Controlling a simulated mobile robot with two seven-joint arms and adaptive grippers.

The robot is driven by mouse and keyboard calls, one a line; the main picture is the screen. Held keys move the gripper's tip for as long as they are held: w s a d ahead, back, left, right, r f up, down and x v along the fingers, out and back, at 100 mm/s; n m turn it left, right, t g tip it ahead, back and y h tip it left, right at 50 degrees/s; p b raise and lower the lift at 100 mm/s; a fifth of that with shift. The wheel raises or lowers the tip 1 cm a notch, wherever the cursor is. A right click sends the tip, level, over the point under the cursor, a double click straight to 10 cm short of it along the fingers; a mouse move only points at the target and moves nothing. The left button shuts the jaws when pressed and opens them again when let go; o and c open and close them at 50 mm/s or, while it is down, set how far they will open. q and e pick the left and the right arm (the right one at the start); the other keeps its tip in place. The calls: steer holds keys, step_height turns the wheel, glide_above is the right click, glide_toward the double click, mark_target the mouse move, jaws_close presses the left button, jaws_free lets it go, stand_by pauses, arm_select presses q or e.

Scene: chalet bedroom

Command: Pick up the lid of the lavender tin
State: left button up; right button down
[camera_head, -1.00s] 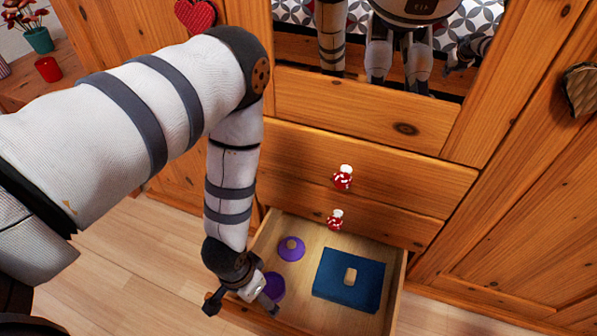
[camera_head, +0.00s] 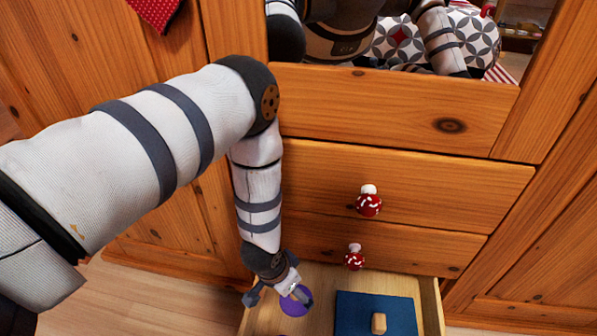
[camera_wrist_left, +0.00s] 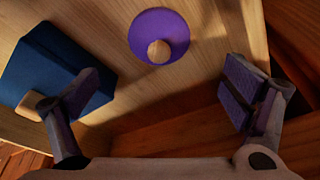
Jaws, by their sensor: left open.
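The purple round lid (camera_head: 298,304) with a wooden knob lies in the open drawer, partly hidden behind my left gripper (camera_head: 274,292). In the left wrist view the lid (camera_wrist_left: 150,22) lies flat on the drawer floor, its knob (camera_wrist_left: 159,51) facing me. My left gripper (camera_wrist_left: 163,95) is open, its purple-padded fingers wide apart, with nothing between them. The lid is beyond the fingertips and roughly centred between them, apart from both. The tin itself cannot be made out now. My right gripper is not in view.
A blue box (camera_head: 352,312) with a wooden knob (camera_head: 378,323) sits right of the lid. It is behind one finger in the wrist view. The wooden drawer wall (camera_head: 431,306) bounds the right side. Closed drawer fronts with red knobs (camera_head: 368,204) rise behind.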

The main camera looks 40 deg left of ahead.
mark_target(290, 305)
arm_select(q)
steer(key=b+x, duration=0.4)
steer(key=x, duration=0.4)
steer(key=shift+s, duration=0.1)
steer(key=shift+r, duration=0.25)
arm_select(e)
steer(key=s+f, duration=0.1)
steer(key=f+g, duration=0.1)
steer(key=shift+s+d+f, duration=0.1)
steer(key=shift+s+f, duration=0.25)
arm_select(q)
steer(key=c, duration=1.2)
steer(key=shift+c, duration=0.4)
steer(key=shift+d, duration=0.1)
